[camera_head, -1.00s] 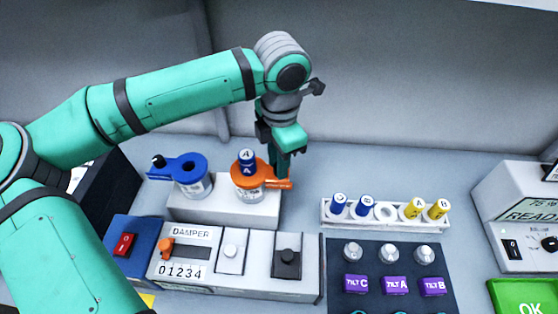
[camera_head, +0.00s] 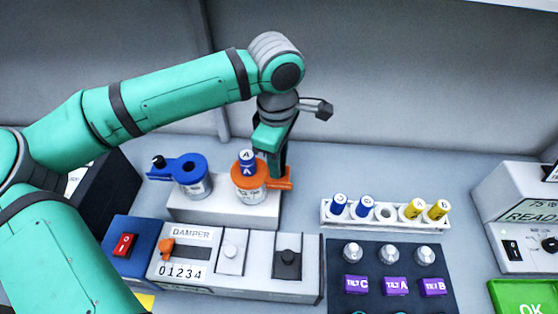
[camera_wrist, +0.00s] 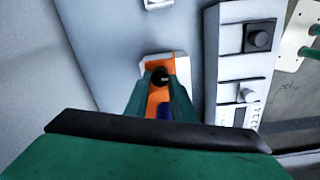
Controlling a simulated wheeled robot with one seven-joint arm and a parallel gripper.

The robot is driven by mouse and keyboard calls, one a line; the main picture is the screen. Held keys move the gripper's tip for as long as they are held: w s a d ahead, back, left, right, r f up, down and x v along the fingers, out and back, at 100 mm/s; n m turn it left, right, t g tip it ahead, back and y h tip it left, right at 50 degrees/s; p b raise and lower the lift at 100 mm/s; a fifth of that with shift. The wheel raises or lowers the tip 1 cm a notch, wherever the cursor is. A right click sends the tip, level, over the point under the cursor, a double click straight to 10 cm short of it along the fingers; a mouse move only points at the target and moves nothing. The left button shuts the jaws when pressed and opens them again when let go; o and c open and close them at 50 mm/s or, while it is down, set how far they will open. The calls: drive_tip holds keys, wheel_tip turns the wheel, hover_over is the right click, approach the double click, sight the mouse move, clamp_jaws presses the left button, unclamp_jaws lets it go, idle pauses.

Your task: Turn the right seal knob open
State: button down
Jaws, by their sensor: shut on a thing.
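The right seal is an orange collar with a lever (camera_head: 284,184) that points right, on a white cylinder. A blue vial marked A (camera_head: 246,161) stands upright in it. My gripper (camera_head: 279,174) is down at the lever's end. In the wrist view the fingers (camera_wrist: 161,84) are closed around the dark knob (camera_wrist: 160,76) on the orange lever (camera_wrist: 154,100). The arm partly hides the knob in the head view. The left seal (camera_head: 186,166) is blue, its lever pointing left with a black knob, and its socket looks empty.
Both seals stand on a white block (camera_head: 215,210). In front is the damper panel (camera_head: 190,255) with switches. To the right are a white vial rack (camera_head: 330,221) with blue and yellow vials and a dark tilt knob panel (camera_head: 375,270). A readout box (camera_head: 510,235) stands far right.

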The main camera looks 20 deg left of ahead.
drive_tip(key=m, duration=0.4)
drive_tip(key=shift+w+d+m, duration=0.1)
drive_tip(key=shift+w+m, duration=0.05)
drive_tip(key=shift+m, duration=1.65)
drive_tip(key=c, duration=1.5)
unclamp_jaws()
drive_tip(key=shift+r, duration=0.1)
wheel_tip(320, 180, up, 11)
drive_tip(key=shift+f, duration=0.15)
